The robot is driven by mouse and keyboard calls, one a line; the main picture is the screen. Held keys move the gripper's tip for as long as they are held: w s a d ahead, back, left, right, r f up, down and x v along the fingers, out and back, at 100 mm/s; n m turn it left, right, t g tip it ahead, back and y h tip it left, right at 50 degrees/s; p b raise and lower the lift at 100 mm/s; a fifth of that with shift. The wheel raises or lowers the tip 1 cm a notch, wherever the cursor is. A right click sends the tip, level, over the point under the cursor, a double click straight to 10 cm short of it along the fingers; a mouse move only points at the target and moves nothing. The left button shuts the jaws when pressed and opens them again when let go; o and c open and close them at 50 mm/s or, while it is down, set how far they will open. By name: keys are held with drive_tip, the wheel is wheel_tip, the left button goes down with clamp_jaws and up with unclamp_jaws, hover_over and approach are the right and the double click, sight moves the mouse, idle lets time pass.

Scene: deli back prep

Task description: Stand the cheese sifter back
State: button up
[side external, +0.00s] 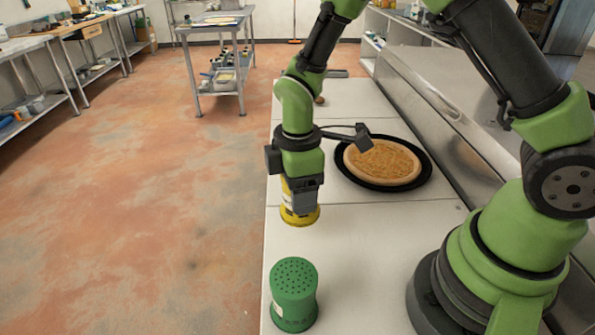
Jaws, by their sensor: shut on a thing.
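My gripper (301,196) points down over the white counter and is shut on a yellow sifter (300,217) with a pale label. I take this to be the cheese sifter. Its upper part is hidden by the gripper; its yellow lower rim shows. It looks roughly upright; whether its base touches the counter I cannot tell. A green shaker (294,294) with a holed top stands upright on the counter, nearer the camera. A pizza (382,162) covered in shredded yellow topping lies on a black round pan (425,172) behind and right of the gripper.
The white counter (370,240) is bare between the yellow sifter and my base. A raised steel ledge (430,105) runs along its right side. A small brownish round item (319,99) lies farther back. The counter's left edge drops to the floor.

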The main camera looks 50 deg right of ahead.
drive_tip(key=shift+f, duration=2.25)
drive_tip(key=shift+f, duration=0.7)
drive_tip(key=o, duration=1.2)
drive_tip(key=shift+c, duration=0.2)
drive_tip(key=shift+r, duration=0.1)
drive_tip(key=shift+r, duration=3.9)
